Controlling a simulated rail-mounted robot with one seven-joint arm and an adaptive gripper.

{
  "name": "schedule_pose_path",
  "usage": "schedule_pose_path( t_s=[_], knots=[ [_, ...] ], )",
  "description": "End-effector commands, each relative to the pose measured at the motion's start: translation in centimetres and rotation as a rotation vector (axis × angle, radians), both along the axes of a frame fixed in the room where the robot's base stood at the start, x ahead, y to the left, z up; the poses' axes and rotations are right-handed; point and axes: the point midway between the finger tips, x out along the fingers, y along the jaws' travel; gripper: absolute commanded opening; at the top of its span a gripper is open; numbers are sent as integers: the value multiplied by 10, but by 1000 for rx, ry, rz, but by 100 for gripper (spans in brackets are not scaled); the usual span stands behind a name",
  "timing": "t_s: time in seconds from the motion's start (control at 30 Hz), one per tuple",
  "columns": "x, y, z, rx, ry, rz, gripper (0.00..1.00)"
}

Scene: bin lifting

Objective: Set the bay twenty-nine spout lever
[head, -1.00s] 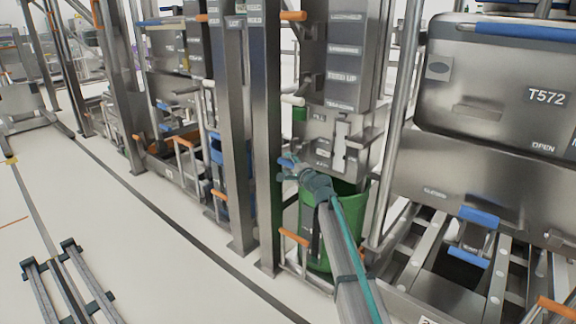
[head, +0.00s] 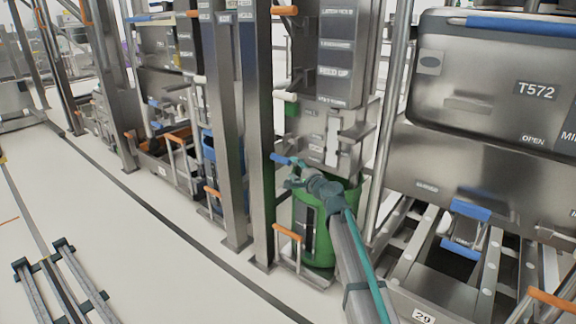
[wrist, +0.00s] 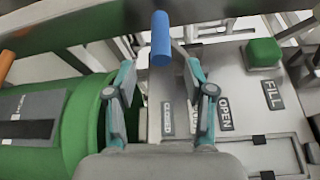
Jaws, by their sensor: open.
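The spout lever ends in a blue grip (wrist: 160,38), seen just beyond my gripper (wrist: 161,90) in the wrist view. The fingers are open, one on each side of the line to the grip. They look empty, and the grip shows past their tips. In the head view the blue grip (head: 281,158) sticks out to the left of the panel, just beyond my gripper (head: 290,176). The wrist view shows a panel (wrist: 240,70) with CLOSED, OPEN and FILL labels and a green button (wrist: 263,53). The lever's pivot is largely hidden.
A green bin (head: 318,245) stands under the panel, close to my arm. A steel post (head: 258,150) rises at its left. A plate reading 29 (head: 424,317) is at the lower right, below a large steel hopper (head: 470,160) marked T572. Open floor (head: 140,260) lies left.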

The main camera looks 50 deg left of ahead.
Motion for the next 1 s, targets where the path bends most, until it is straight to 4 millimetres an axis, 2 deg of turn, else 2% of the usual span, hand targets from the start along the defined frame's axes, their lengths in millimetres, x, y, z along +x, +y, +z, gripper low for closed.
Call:
schedule_pose_path(
  t_s=[0.03,0.1,0.23,1.0],
  knots=[
    [-5,-12,1,0,0,0,54],
    [-7,-20,1,0,0,0,54],
    [-8,-29,2,0,0,1,54],
    [-8,-30,2,-1,-3,0,54]
  ],
)
